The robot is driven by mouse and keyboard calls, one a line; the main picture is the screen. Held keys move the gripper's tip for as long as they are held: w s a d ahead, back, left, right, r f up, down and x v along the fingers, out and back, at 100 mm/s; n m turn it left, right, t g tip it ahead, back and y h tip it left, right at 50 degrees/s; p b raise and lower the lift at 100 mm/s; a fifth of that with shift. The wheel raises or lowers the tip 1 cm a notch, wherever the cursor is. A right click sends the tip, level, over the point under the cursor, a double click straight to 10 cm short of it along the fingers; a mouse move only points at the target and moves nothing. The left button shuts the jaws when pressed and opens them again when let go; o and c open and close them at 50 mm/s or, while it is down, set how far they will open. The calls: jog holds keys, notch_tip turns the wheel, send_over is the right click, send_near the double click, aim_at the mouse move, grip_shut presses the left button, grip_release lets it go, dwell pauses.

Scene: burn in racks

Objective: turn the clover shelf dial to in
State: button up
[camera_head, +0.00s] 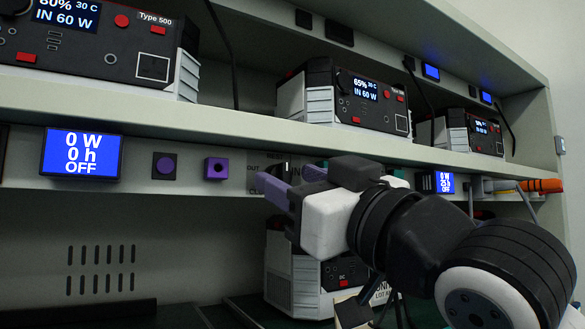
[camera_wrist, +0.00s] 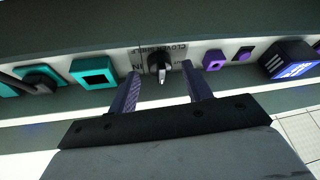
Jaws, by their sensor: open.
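The clover shelf dial (camera_wrist: 160,62) is a black knob on the pale shelf edge. The wrist view shows it upside down, with "CLOVER SHELF" lettering above it, IN at its left and OUT at its right. Its pale pointer points toward the bottom of that picture, between the two words. My gripper (camera_wrist: 160,72) is open, one purple finger on each side of the dial; I cannot tell whether they touch it. In the head view my gripper (camera_head: 278,180) is at the shelf edge and mostly hides the dial.
A teal socket (camera_wrist: 95,71) is on the dial's other side. Power units (camera_head: 340,95) stand above and below.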

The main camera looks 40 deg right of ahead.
jog(key=shift+w+r, duration=0.15)
jog(key=shift+w, duration=0.3)
jog(key=shift+c, duration=0.2)
jog(key=c, duration=0.9)
jog(key=shift+c, duration=0.2)
